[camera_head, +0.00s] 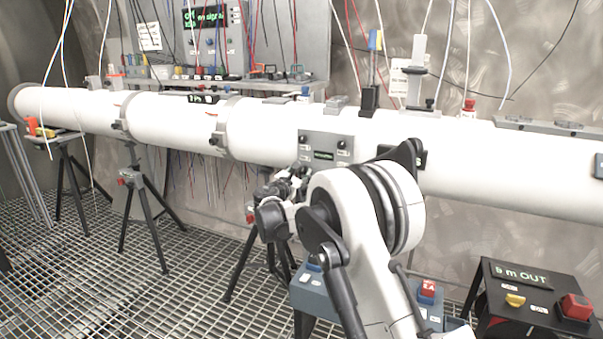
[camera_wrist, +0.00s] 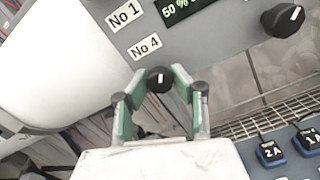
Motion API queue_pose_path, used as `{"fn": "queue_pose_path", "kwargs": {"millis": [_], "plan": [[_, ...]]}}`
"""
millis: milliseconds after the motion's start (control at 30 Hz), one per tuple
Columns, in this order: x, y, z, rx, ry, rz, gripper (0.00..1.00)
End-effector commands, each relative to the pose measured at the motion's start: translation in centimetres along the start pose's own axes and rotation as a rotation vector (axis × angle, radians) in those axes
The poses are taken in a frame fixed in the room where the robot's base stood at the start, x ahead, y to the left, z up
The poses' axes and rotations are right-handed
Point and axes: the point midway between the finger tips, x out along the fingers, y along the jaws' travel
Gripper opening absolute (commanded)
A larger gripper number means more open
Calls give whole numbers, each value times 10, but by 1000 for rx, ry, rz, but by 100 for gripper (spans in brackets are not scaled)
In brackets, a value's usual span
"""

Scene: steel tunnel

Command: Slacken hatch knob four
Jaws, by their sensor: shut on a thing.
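In the wrist view, hatch knob four (camera_wrist: 160,84) is a small round black knob with a white mark, just below the label "No 4" (camera_wrist: 145,46). My gripper (camera_wrist: 160,74) is shut on the knob, with a green-padded finger on each side. The white mark looks roughly upright in the picture. In the head view, the grey hatch panel (camera_head: 318,137) sits on the white tube, with two black knobs at its top and a display between its lower parts. My arm hides the panel's lower edge and the gripped knob there.
Another black knob (camera_wrist: 283,19) and a green "60 %" display (camera_wrist: 185,6) are close by on the panel. Blue-based switches (camera_wrist: 270,152) lie at the lower right.

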Motion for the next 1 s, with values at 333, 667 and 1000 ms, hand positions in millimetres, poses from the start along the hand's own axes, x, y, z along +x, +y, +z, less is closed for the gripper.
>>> {"fn": "queue_pose_path", "kwargs": {"millis": [333, 667, 1000], "plan": [[-1, -1, -1, -53, 1, -1, 0], [-1, -1, -1, -53, 1, -1, 25], [0, 0, 0, -53, 0, 0, 44]]}}
